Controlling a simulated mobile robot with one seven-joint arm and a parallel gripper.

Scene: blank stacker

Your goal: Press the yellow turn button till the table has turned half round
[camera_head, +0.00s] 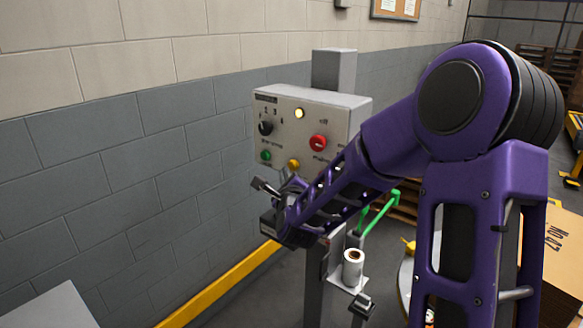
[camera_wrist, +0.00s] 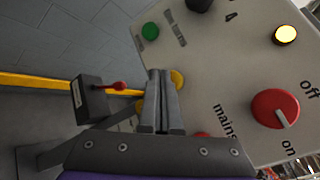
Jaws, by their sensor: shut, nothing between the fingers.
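The grey control panel (camera_head: 283,135) stands on a post by the wall and shows a yellow button (camera_head: 293,163) low on its face. In the wrist view the yellow button (camera_wrist: 178,79) shows just beside and behind my fingertips. My gripper (camera_wrist: 160,73) is shut and empty, its fingers pointing at the panel close to the button. I cannot tell whether they touch it. In the head view my gripper (camera_head: 287,182) is just below the button and partly hidden by my forearm. The turning table cannot be made out clearly behind my arm.
The panel also bears a green button (camera_wrist: 150,31), a red mains knob (camera_wrist: 275,108) and a lit yellow lamp (camera_wrist: 285,35). A dark box with a red lever (camera_wrist: 120,86) is left of my fingers. A white roll (camera_head: 353,270) sits below, and a cardboard box (camera_head: 562,250) stands right.

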